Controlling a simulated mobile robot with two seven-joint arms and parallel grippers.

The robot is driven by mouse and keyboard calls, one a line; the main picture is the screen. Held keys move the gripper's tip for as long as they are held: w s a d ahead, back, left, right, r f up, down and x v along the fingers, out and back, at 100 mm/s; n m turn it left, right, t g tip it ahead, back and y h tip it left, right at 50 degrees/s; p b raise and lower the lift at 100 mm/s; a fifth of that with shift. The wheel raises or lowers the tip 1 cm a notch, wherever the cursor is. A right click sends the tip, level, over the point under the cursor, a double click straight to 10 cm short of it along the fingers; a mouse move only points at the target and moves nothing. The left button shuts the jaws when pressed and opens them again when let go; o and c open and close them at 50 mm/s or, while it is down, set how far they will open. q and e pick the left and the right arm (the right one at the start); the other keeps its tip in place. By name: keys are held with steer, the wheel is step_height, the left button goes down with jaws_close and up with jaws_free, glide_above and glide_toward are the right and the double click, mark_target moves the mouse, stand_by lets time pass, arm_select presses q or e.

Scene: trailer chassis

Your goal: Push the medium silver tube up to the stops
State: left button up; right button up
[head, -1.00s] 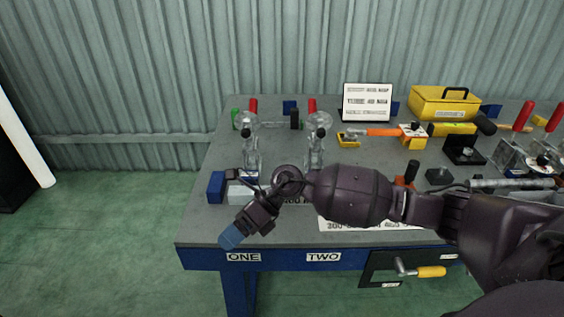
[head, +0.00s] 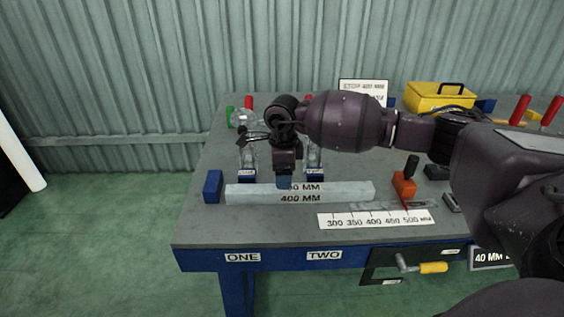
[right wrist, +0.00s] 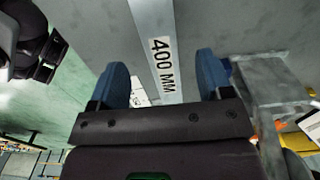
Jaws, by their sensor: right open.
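The silver tube (head: 245,196), marked 400 MM, lies along the table left to right, in front of the two toggle clamps. Its left end is close to a blue block (head: 213,187); I cannot tell if they touch. Small blue blocks, one by the left clamp (head: 247,175) and one by the right clamp (head: 315,175), are just behind the tube. My right gripper (head: 284,183) points down over the tube's middle. In the right wrist view its fingers (right wrist: 161,78) are open, with the tube (right wrist: 148,25) showing between them; contact is unclear. My left gripper is out of view.
A yellow toolbox (head: 440,97) stands at the back. The table's front strip is clear, with a yellow-handled crank (head: 432,268) below.

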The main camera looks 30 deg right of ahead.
mark_target(300, 193)
step_height(300, 193, down, 5)
steer(key=shift+f+b, duration=0.2)
steer(key=shift+b, duration=0.15)
steer(key=shift+f, duration=0.7)
steer(key=shift+c, duration=0.6)
steer(key=c, duration=0.7)
jaws_close()
steer(key=shift+r, duration=0.1)
